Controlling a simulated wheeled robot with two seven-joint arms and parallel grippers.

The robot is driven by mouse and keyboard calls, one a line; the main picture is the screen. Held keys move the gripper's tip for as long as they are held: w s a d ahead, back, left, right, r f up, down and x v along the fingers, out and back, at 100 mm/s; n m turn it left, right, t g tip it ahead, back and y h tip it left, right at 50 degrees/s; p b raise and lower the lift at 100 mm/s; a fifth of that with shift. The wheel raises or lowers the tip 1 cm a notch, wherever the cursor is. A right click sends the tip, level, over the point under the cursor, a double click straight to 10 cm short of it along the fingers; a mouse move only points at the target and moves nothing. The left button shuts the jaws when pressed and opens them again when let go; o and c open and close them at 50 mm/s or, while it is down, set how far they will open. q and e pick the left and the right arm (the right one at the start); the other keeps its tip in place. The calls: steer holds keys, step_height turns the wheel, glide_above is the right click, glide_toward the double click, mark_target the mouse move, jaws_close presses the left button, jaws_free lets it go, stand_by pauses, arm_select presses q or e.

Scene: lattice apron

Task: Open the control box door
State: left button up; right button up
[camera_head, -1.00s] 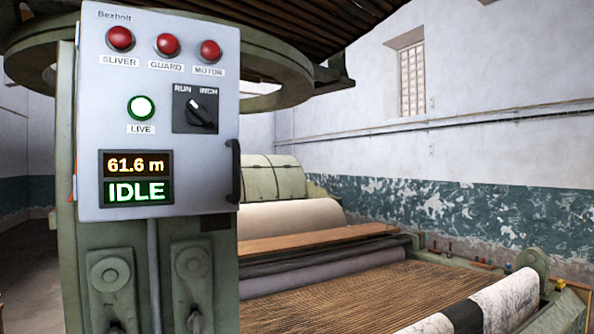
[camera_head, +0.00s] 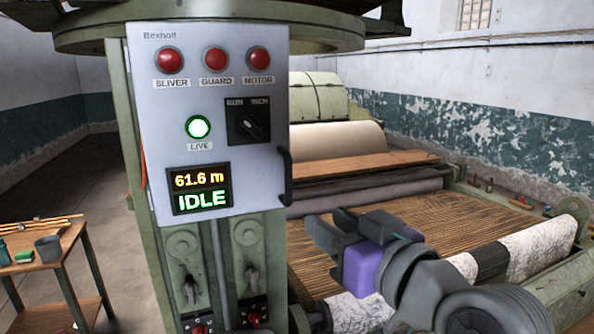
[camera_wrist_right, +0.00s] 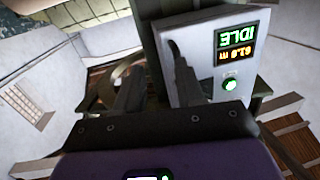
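The control box door (camera_head: 150,120) is a light grey panel on a green post, and it looks closed. It carries red lamps, a lit green lamp, a rotary switch and a display reading IDLE. Its black bar handle (camera_head: 286,177) is upright at the right edge. My right gripper (camera_head: 322,232) is below and right of the handle, apart from it. In the right wrist view the two fingers (camera_wrist_right: 158,88) stand apart with nothing between them. The door (camera_wrist_right: 190,60) appears upside down there, with the dark handle (camera_wrist_right: 173,50) beyond the fingertips. My left gripper is not in view.
A carding machine with a wide roller bed (camera_head: 400,225) lies behind and right of the post. Levers (camera_head: 252,278) sit below the box. A small wooden table (camera_head: 50,262) with a grey cup stands at the left. The floor between table and post is clear.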

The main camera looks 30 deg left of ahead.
mark_target(291, 184)
step_height(291, 184, up, 4)
steer(key=s, duration=0.2)
steer(key=shift+n+y, duration=0.4)
steer(key=p+x, duration=0.2)
steer(key=x, duration=0.5)
steer(key=shift+s+f, duration=0.1)
steer(key=shift+s, duration=0.05)
jaws_close()
